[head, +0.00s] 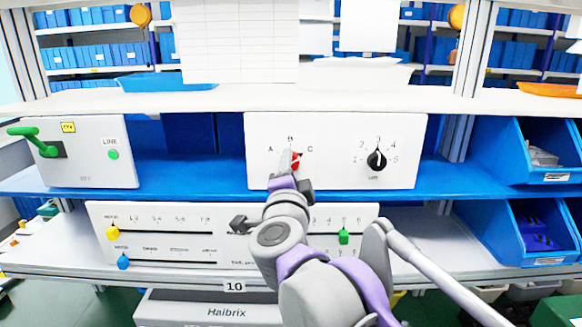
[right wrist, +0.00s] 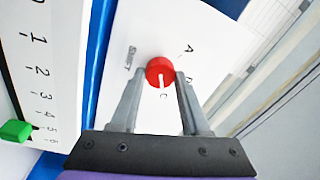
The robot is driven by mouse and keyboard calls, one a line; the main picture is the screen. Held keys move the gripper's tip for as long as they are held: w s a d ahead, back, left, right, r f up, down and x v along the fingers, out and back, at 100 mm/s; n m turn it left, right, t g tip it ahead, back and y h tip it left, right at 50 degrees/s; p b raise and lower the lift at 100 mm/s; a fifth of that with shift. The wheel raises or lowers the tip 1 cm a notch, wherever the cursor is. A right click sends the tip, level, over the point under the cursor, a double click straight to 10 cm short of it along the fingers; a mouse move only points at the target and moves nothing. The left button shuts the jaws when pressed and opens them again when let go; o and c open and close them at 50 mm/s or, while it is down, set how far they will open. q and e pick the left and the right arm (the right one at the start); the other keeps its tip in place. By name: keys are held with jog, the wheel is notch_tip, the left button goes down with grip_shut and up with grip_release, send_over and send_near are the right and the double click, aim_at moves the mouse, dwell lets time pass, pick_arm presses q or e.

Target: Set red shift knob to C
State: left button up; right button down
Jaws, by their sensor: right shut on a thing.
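The red shift knob (head: 295,162) is on a white upright panel (head: 336,125), partly covered by my right gripper (head: 292,166). Labels A, B and C stand around the knob, with A left, B above and C right in the head view. In the right wrist view the knob (right wrist: 160,71) sits between the two fingertips of my right gripper (right wrist: 160,76), which is shut on it. The white pointer line on the knob points down in that view, toward the C label (right wrist: 164,96). My left gripper is not in view.
A black rotary knob (head: 376,159) with numbers is on the same panel. A slider panel (head: 160,245) stands below, with a green slider (head: 344,237) beside my arm. A box with a green lever (head: 28,133) is at left, blue bins (head: 545,225) at right.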

jog(key=shift+c, duration=1.9)
grip_release()
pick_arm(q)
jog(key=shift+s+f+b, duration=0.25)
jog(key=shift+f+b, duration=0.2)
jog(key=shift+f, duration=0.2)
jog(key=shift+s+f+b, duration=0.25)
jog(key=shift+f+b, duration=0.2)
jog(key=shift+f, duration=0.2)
pick_arm(e)
jog(key=s, duration=1)
jog(key=shift+s+a+f, duration=0.25)
jog(key=shift+s+f, duration=0.1)
jog(key=shift+s, duration=0.05)
